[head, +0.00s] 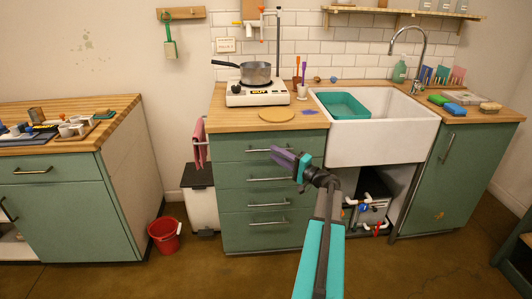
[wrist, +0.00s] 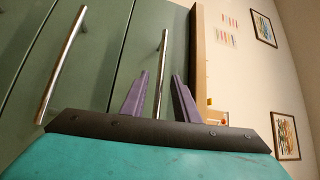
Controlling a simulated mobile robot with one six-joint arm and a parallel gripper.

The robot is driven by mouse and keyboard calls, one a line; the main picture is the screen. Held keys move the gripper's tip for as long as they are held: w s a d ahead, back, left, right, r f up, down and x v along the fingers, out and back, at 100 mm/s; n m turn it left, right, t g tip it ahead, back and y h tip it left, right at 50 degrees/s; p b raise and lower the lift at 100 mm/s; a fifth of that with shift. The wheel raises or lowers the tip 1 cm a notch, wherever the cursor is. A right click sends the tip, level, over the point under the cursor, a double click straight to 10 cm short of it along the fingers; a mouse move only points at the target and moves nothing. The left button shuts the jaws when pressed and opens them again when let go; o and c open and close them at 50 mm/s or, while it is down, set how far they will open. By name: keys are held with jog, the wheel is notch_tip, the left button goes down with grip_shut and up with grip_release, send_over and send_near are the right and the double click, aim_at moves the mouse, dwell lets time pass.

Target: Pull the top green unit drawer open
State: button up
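The green drawer unit (head: 232,228) stands under the counter left of the sink, with several stacked drawers. Its top drawer (head: 236,139) looks shut, flush with the others. The top drawer's metal bar handle (head: 256,150) is partly hidden by my gripper in the head view. My gripper (head: 277,154) has purple fingers and is in front of the handle's right part. In the wrist view the fingers (wrist: 162,77) are apart, and the top handle (wrist: 164,42) shows in the gap between them. Contact with the handle is not visible, and the depth between them is unclear.
A lower drawer handle (wrist: 62,62) shows at left in the wrist view. The counter edge (wrist: 198,55) is close beside the top drawer. A red bucket (head: 164,235) stands on the floor at left. Open floor lies in front of the drawers.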

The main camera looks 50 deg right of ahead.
jog(key=shift+w+a+r, duration=0.1)
jog(key=shift+w+r, duration=0.05)
jog(key=shift+w, duration=0.85)
jog(key=shift+w+a+r, duration=0.1)
jog(key=shift+w, duration=0.9)
